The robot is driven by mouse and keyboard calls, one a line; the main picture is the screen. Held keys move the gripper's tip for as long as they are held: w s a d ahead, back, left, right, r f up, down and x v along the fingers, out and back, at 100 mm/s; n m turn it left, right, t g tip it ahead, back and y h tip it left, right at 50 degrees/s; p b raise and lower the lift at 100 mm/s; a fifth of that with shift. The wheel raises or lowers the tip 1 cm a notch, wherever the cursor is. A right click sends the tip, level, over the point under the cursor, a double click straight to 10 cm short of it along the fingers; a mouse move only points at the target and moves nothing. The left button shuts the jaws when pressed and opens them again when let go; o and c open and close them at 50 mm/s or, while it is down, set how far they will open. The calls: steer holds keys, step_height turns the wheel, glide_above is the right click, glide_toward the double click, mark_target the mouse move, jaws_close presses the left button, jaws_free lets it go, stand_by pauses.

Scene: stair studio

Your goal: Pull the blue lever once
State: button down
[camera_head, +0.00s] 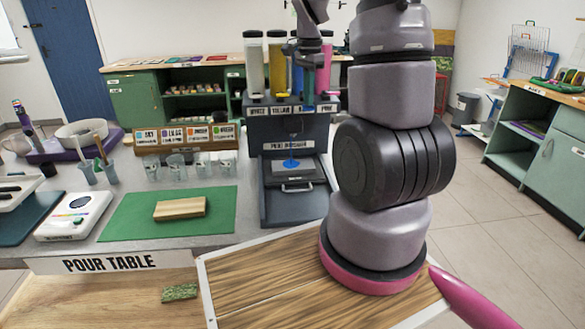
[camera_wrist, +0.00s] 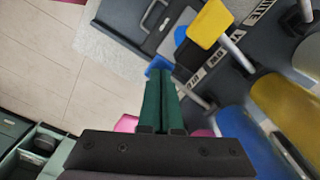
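The paint dispenser (camera_head: 290,130) stands at the far end of the pour table, with white, yellow, blue and pink cylinders on top. In the wrist view, the blue lever's knob (camera_wrist: 159,63) shows just past my fingertips, partly hidden by them. Its pale rod (camera_wrist: 197,98) runs right toward the blue cylinder (camera_wrist: 245,145). My gripper (camera_wrist: 161,76) points at the knob with its two green fingers close together, seemingly shut. I cannot tell whether the tips touch the knob. In the head view, my gripper is at the dispenser front, its fingers hard to make out.
The yellow lever (camera_wrist: 210,24) stands close to the right of my fingers. A tray (camera_head: 297,205) with a blue disc (camera_head: 291,163) sits below the levers. Cups (camera_head: 176,165) stand left of the dispenser. A green mat (camera_head: 120,217) holds a wooden block (camera_head: 180,208).

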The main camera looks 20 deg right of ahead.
steer(key=shift+f, duration=0.3)
steer(key=shift+r, duration=3)
step_height(320, 180, up, 6)
steer(key=shift+f, duration=0.1)
